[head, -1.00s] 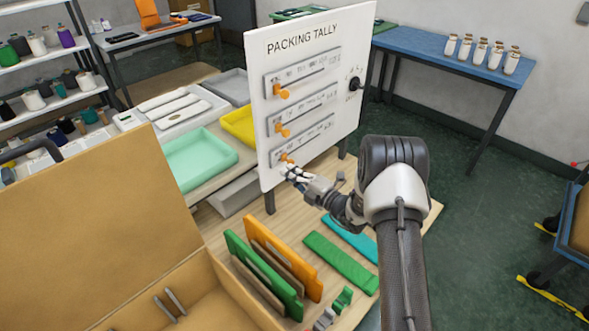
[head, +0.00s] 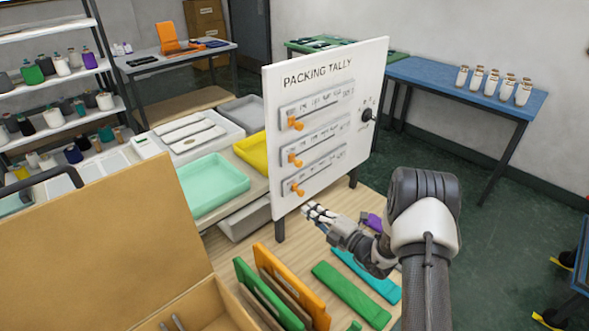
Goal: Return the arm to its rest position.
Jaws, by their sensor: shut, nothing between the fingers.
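The board stands upright on legs and carries three slider rows. Each row has an orange knob near its left end: top (head: 295,124), middle (head: 295,160) and bottom (head: 297,190). My gripper appears apart from the bottom knob. My arm reaches in from the lower right of the head view, its elbow bent high.
On the wooden table stand green (head: 268,297) and orange (head: 290,280) panels, with green (head: 350,293) and teal (head: 368,274) strips lying flat. Mint (head: 205,185) and yellow (head: 250,150) trays lie behind.

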